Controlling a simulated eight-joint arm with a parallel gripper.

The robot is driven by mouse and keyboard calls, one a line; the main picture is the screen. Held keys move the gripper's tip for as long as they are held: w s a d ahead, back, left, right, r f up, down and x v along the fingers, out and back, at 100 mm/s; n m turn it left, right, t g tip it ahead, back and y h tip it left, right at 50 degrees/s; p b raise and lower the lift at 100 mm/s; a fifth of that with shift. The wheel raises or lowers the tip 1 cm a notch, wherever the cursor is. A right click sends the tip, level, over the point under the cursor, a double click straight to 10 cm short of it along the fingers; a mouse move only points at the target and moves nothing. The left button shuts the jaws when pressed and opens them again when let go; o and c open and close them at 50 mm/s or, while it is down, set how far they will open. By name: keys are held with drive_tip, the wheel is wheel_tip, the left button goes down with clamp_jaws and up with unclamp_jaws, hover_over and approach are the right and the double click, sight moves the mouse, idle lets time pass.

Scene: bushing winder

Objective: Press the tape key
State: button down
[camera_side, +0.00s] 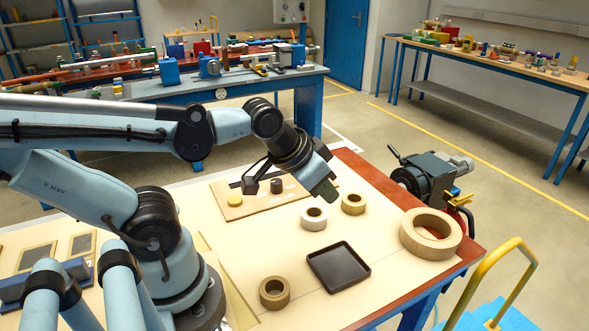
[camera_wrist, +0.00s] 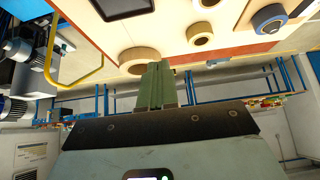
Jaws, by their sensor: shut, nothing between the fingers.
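A light wooden board (camera_side: 260,208) lies on the table and carries a yellow round button (camera_side: 234,201) and a short dark cylinder (camera_side: 276,186). I cannot tell from these frames which part is the tape key. My gripper (camera_side: 327,192) is above the table, right of the board and behind the tape rolls, pointing down to the right. Its green fingers (camera_wrist: 157,86) are together in the wrist view, empty and apart from everything there.
Tape rolls lie on the table: a white one (camera_side: 314,224), a small tan one (camera_side: 354,209), a front one (camera_side: 275,300) and a large one (camera_side: 431,254). A black tray (camera_side: 339,267) lies between them. A motor unit (camera_side: 430,176) stands at the right edge.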

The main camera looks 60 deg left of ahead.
drive_tip(key=shift+d, duration=0.1)
wheel_tip(320, 180, up, 2)
drive_tip(key=g, duration=0.7)
hover_over(236, 199)
drive_tip(key=shift+s+r, duration=0.1)
drive_tip(key=shift+r, duration=0.05)
drive_tip(key=shift+f, duration=7)
